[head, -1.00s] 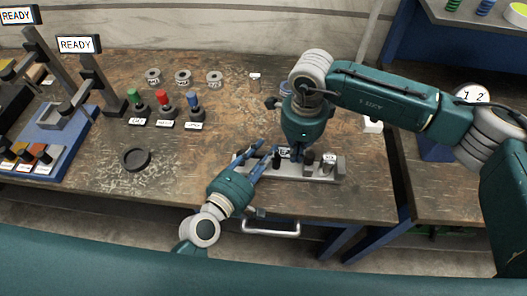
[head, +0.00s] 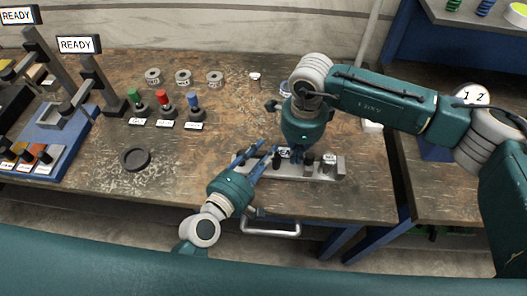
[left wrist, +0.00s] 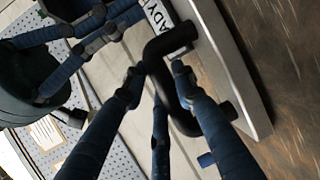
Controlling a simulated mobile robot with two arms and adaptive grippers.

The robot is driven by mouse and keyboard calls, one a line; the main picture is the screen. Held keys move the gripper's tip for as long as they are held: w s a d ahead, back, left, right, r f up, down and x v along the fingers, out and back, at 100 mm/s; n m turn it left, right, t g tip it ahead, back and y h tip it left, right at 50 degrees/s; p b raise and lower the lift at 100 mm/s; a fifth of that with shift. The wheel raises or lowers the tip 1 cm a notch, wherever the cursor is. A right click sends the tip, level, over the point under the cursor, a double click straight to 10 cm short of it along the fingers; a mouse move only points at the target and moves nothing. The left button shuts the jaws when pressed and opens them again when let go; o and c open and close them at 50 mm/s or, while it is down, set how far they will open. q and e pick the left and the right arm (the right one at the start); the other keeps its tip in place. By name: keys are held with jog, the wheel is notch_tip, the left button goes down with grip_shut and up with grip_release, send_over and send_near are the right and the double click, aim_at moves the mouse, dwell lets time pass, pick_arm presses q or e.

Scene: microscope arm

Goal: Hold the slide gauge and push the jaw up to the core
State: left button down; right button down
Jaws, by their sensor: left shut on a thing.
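The slide gauge (head: 305,176) is a grey metal bar with dark posts and small white labels on the workbench. My left gripper (head: 267,148) is at its left part. In the left wrist view my left gripper (left wrist: 155,75) is shut on the black handle (left wrist: 172,45) fixed to the grey bar (left wrist: 232,60); a partly hidden "READY" label lies beside it. My right gripper (head: 292,156) points down over the middle of the gauge; its blue fingers (left wrist: 95,35) also show in the left wrist view. Its fingers hide the jaw and core, and I cannot tell what they touch.
Several grey rings (head: 183,77) and green, red and blue plugs (head: 164,101) with labels stand behind. A black dish (head: 135,159) lies to the left. Blue stands (head: 60,138) with "READY" signs are far left. The front left bench is clear.

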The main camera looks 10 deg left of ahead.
aim_at(311, 155)
pick_arm(q)
jog(key=shift+w+r, duration=0.1)
jog(key=shift+r, duration=0.25)
pick_arm(e)
jog(key=shift+d, duration=0.2)
pick_arm(q)
jog(key=shift+a, duration=0.15)
pick_arm(e)
jog(key=shift+d, duration=1.65)
pick_arm(q)
jog(key=shift+f, duration=0.1)
pick_arm(e)
jog(key=shift+a, duration=1.2)
jog(key=shift+r, duration=0.1)
notch_tip(311, 155, up, 7)
jog(key=shift+a, duration=0.1)
